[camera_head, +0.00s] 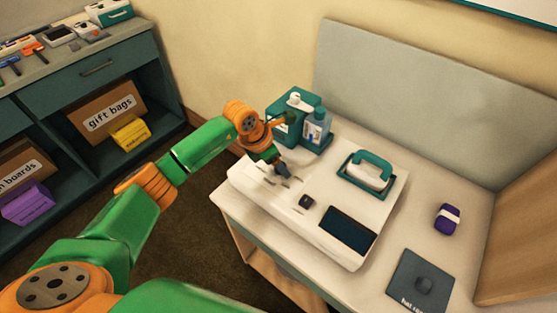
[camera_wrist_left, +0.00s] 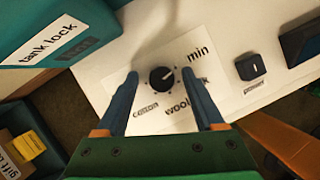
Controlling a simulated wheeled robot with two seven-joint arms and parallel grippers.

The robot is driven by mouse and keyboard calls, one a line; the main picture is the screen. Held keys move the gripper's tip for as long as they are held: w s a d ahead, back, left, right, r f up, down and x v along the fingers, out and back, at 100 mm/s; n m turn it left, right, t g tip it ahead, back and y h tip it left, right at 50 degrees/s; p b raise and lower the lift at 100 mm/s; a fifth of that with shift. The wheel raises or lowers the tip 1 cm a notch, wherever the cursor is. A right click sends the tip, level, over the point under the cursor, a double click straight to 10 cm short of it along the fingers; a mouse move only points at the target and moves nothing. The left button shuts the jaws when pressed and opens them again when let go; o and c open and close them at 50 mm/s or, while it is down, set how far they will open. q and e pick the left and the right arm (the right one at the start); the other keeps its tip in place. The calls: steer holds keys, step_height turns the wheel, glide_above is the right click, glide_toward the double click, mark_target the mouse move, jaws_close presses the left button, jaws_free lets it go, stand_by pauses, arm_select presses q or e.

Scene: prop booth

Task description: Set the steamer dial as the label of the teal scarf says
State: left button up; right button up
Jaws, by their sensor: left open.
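The steamer dial (camera_wrist_left: 162,79) is a round black knob on the white panel of the steamer base (camera_head: 330,235). Around it I read "min", "cotton" and "wool"; another word ending in "k" is partly covered by a finger. A pale mark on the knob appears to point upper right, towards "min". My left gripper (camera_wrist_left: 160,75) is open, one finger on each side of the dial, with gaps to the knob. In the head view the left gripper (camera_head: 283,172) is over the left part of the base. I see no teal scarf. My right gripper is not in view.
A black power switch (camera_wrist_left: 251,66) sits right of the dial. A teal tank (camera_wrist_left: 70,32) labelled "tank lock" is close on the left. The iron-like steamer head (camera_head: 367,172), a purple roll with a white band (camera_head: 447,218) and a dark mat (camera_head: 420,283) are farther right.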

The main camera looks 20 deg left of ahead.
arm_select(q)
steer(key=shift+s+r, duration=0.1)
steer(key=shift+s, duration=0.05)
jaws_close()
steer(key=shift+b, duration=0.4)
steer(key=m+b, duration=0.1)
steer(key=b, duration=0.1)
steer(key=m+b, duration=0.2)
steer(key=m+g+h+b, duration=0.1)
steer(key=b, duration=0.1)
steer(key=shift+f+m, duration=0.3)
steer(key=shift+m, duration=0.1)
steer(key=shift+w+a+r+m+g+b, duration=0.1)
steer(key=shift+m+g+b, duration=0.25)
steer(key=shift+m, duration=0.2)
steer(key=shift+w+r+m+g+b, duration=0.1)
steer(key=shift+m+g+b, duration=0.15)
steer(key=shift+m+b, duration=0.25)
steer(key=shift+r+m+g+h+b, duration=0.1)
steer(key=shift+m+g+h+b, duration=0.3)
steer(key=shift+m, duration=1.05)
jaws_free()
